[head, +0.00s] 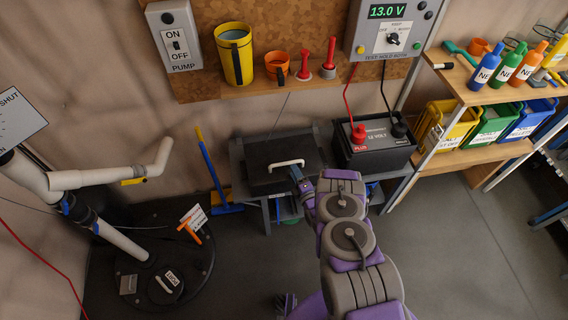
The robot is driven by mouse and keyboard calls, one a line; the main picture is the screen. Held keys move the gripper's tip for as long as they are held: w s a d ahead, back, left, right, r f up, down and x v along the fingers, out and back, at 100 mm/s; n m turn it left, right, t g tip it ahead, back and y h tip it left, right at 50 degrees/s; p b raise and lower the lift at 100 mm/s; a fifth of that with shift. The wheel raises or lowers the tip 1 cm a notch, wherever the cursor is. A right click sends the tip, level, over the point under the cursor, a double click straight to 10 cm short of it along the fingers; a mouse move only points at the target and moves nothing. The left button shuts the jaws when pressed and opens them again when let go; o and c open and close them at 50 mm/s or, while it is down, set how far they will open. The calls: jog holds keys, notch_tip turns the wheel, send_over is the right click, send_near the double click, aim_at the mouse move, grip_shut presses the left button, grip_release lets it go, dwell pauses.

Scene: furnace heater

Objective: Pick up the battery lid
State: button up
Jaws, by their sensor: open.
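A black lid-like slab (268,153) with a white bar handle (287,163) sits on a low dark stand, left of the battery. I take it to be the battery lid. My gripper (296,174), at the end of my purple and grey arm, is at the right end of the handle. It is open; its fingertips are small and partly hidden, and I cannot tell whether they touch the handle. The black 12 volt battery (372,158) stands just right of the slab, with a red clamp (358,133) and a black clamp (399,129) on top.
A grey tester box (390,28) reading 13.0 V hangs above the battery, its red and black cables running down to the clamps. Shelves with bottles and coloured bins (448,125) stand at the right. White pipes (110,177) and a blue broom (215,175) are at the left.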

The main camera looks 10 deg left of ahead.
aim_at(288, 172)
jog(key=w+a+b, duration=0.1)
jog(key=w, duration=0.1)
jog(key=w+a+b, duration=0.1)
jog(key=a, duration=0.1)
jog(key=shift+w+a+f, duration=0.2)
jog(key=shift+w+a, duration=0.1)
jog(key=shift+w, duration=0.05)
jog(key=shift+r, duration=0.1)
jog(key=shift+d, duration=0.25)
jog(key=c, duration=0.4)
jog(key=shift+a, duration=0.1)
grip_shut()
jog(key=shift+s, duration=0.15)
